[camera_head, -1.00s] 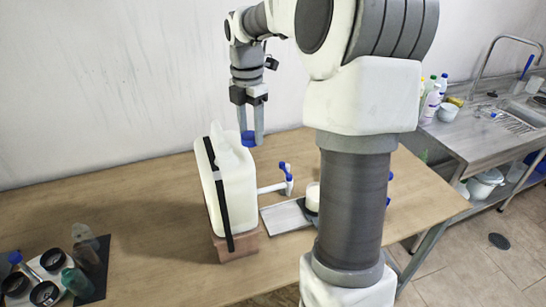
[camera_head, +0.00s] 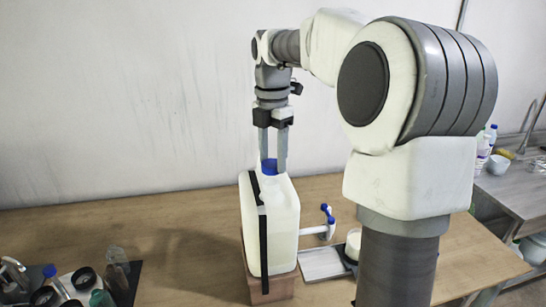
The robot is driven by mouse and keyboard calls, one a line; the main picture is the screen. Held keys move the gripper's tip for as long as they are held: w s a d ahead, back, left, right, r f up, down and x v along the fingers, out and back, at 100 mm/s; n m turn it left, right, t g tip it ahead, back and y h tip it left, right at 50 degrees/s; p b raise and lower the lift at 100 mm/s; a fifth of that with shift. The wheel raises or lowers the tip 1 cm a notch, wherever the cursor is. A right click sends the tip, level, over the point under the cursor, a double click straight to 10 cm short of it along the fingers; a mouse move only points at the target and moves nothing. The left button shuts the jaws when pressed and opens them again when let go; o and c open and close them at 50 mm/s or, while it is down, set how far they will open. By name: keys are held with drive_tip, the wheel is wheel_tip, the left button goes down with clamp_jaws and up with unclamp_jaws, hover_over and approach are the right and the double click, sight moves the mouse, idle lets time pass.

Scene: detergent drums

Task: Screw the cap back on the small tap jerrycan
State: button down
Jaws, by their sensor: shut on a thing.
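A white translucent jerrycan (camera_head: 284,232) with a black strap stands upright on a brown block (camera_head: 270,290) on the table. A tap with blue parts (camera_head: 325,224) sticks out to its right. My gripper (camera_head: 273,160) points straight down over the jerrycan's top, shut on the blue cap (camera_head: 269,166). The cap is at the top of the jerrycan, by its neck. The neck is hidden, so I cannot tell whether the cap touches it or is threaded.
A grey tray (camera_head: 320,264) and a white cup (camera_head: 353,243) are right of the jerrycan. Several bottles and dark-mouthed containers (camera_head: 84,278) stand at the lower left. A sink counter (camera_head: 515,190) is at the far right. The table between is clear.

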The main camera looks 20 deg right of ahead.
drive_tip(key=shift+f, duration=1)
drive_tip(key=shift+a+f, duration=0.1)
drive_tip(key=shift+f, duration=1.1)
idle(2.6)
drive_tip(key=m+p, duration=0.1)
drive_tip(key=m, duration=0.2)
drive_tip(key=shift+s+m, duration=0.1)
drive_tip(key=shift+m, duration=0.3)
drive_tip(key=shift+f+m, duration=0.1)
drive_tip(key=shift+m, duration=0.9)
drive_tip(key=shift+s+m+p, duration=0.1)
drive_tip(key=shift+m+p, duration=0.25)
drive_tip(key=shift+m, duration=0.85)
drive_tip(key=m, duration=0.3)
